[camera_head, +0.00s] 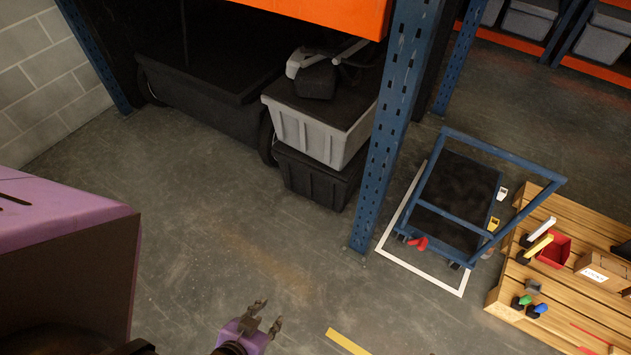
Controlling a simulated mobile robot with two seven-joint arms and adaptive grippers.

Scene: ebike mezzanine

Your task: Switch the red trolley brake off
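A blue-framed trolley (446,206) with a dark deck stands on the floor at the right, inside a white floor outline. A small red brake pedal (418,243) sits at its near left corner; its on or off position is too small to tell. A yellow pedal (493,224) and a white pedal (502,194) show along its right side. My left gripper (268,315) is low in the middle of the view, well left of and nearer than the trolley. Its fingers are apart, with nothing between them. My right gripper is not in view.
A blue rack post (386,135) stands just left of the trolley. A wooden pallet (500,290) with a red bin (554,250), a cardboard box (603,270) and small tools is close on its right. A grey crate (300,130) is under the rack. The floor between gripper and trolley is clear.

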